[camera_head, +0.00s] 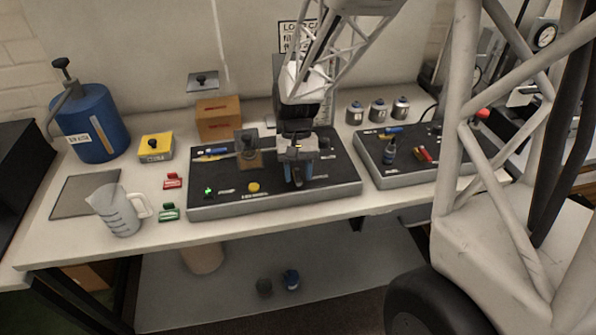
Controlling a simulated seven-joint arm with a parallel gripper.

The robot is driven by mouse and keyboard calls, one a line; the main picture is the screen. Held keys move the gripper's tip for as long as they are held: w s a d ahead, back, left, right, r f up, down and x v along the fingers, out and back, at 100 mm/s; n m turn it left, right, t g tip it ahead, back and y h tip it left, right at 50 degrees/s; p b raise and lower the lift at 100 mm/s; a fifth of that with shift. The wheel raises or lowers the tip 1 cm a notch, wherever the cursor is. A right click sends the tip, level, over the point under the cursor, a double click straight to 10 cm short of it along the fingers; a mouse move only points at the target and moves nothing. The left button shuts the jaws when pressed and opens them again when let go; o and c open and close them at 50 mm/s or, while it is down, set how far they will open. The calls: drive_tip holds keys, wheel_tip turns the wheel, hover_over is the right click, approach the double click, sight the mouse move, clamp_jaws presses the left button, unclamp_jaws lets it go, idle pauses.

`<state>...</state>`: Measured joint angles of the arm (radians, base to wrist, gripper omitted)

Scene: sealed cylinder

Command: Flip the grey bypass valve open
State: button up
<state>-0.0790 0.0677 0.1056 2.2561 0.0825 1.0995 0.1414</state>
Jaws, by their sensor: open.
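My gripper (296,182) points down over the right half of the black-topped panel (230,205) on the bench. Its jaws are open, low and close to the panel top. Small blue parts show beside the fingers; I cannot tell what they belong to. I cannot make out the grey bypass valve for certain; the gripper hides part of the panel, and contact cannot be judged.
A second panel (405,180) with small handles is at right. A blue tank (93,125), yellow box (156,147), clear jug (118,210), red clip (172,181) and green clip (168,211) stand at left. A brown box (218,118) and several metal canisters (378,110) are behind.

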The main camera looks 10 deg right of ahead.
clamp_jaws()
drive_tip(key=shift+d+n, duration=0.2)
drive_tip(key=shift+n, duration=0.6)
unclamp_jaws()
drive_tip(key=shift+r, duration=0.1)
drive_tip(key=shift+v, duration=3.85)
drive_tip(key=shift+a, duration=0.2)
